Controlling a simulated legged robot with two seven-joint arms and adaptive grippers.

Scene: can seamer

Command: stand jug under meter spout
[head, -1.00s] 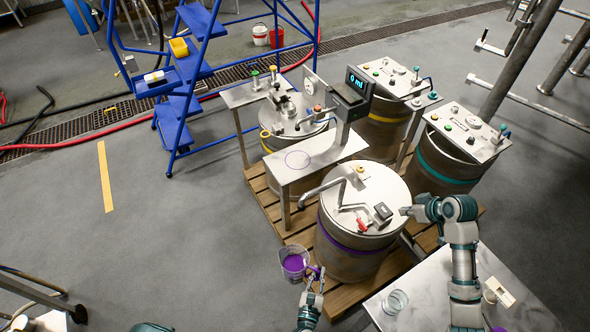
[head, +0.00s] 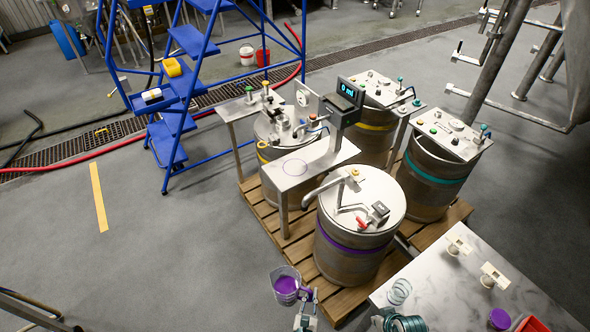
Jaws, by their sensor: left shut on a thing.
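A clear jug (head: 285,284) with purple liquid is in front of the purple-banded drum, low in the head view. My left gripper (head: 307,297) is shut on the jug at its right side, where the handle is; the fingers are small and partly hidden. The jug is held clear of the bench. The meter (head: 348,91) shows "0 ml" on a post above a steel bench (head: 318,163). A ring mark (head: 295,167) on the bench top is bare. I cannot clearly tell which pipe is the meter's spout. My right gripper is not visible.
The purple-banded drum (head: 350,258) with a bent pipe (head: 322,188) stands between jug and bench, on a wooden pallet (head: 338,300). Other drums stand behind. A marble table (head: 440,275) with small parts is at right.

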